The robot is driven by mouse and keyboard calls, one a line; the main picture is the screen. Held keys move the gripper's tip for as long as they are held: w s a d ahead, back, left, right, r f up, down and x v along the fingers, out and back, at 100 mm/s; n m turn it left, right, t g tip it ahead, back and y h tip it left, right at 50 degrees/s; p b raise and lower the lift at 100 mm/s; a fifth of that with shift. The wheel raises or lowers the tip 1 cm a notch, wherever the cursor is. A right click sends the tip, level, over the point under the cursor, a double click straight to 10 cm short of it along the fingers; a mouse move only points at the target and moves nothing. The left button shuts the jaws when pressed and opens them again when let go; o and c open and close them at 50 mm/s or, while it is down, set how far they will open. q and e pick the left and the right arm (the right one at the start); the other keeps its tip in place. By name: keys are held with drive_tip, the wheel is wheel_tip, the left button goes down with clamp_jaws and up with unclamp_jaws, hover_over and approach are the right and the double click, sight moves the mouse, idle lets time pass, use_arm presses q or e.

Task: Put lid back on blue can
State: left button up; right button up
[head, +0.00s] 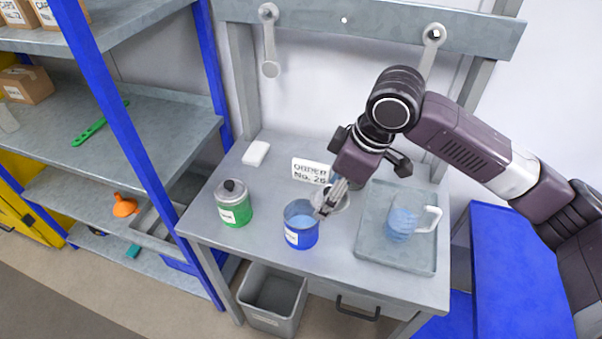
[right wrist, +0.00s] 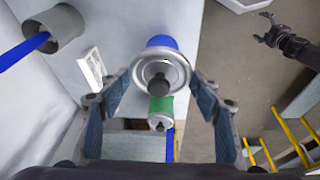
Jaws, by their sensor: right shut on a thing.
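The blue can (head: 301,236) stands on the grey table with its open top showing in the head view; it also shows in the right wrist view (right wrist: 162,41), partly behind the lid. My right gripper (head: 328,205) is shut on the round grey lid (head: 342,198), just above and to the right of the can's rim. In the right wrist view the lid (right wrist: 176,68) with its dark knob sits between the fingertips of my right gripper (right wrist: 160,82). The lid is apart from a seated position on the can. My left gripper (right wrist: 271,34) shows small in the right wrist view, its fingers apart.
A lidded green can (head: 235,208) stands left of the blue can. A grey tray (head: 422,262) with a clear mug (head: 402,224) lies to the right. An order sign (head: 311,170) and a white block (head: 256,153) lie behind. A grey bin (head: 272,322) stands below the table's front edge.

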drive_tip(key=w+a+n+g+y+p, duration=0.1)
drive_tip(key=w+a+n+p, duration=0.15)
drive_tip(key=a+n, duration=0.25)
use_arm(q)
drive_tip(key=shift+w+a+f+b, duration=0.15)
drive_tip(key=shift+f+b, duration=0.55)
drive_tip(key=shift+b, duration=0.85)
drive_tip(key=shift+w+a+f+b, duration=0.15)
drive_tip(key=shift+f+b, duration=0.55)
drive_tip(key=shift+b, duration=0.8)
use_arm(e)
drive_tip(key=shift+n+g, duration=0.3)
drive_tip(key=shift+w+a+f, duration=0.15)
drive_tip(key=shift+f, duration=1.6)
drive_tip(key=shift+w+a+f, duration=0.1)
drive_tip(key=shift+a+f, duration=0.05)
drive_tip(key=shift+f, duration=1.6)
use_arm(q)
drive_tip(key=shift+a+r+p, duration=0.1)
drive_tip(key=shift+r+p, duration=0.85)
drive_tip(key=shift+s+r+p, duration=0.1)
drive_tip(key=shift+r+p, duration=0.75)
drive_tip(key=shift+p, duration=0.05)
use_arm(e)
drive_tip(key=shift+f, duration=0.15)
drive_tip(key=o, duration=1.6)
drive_tip(key=shift+c, duration=0.2)
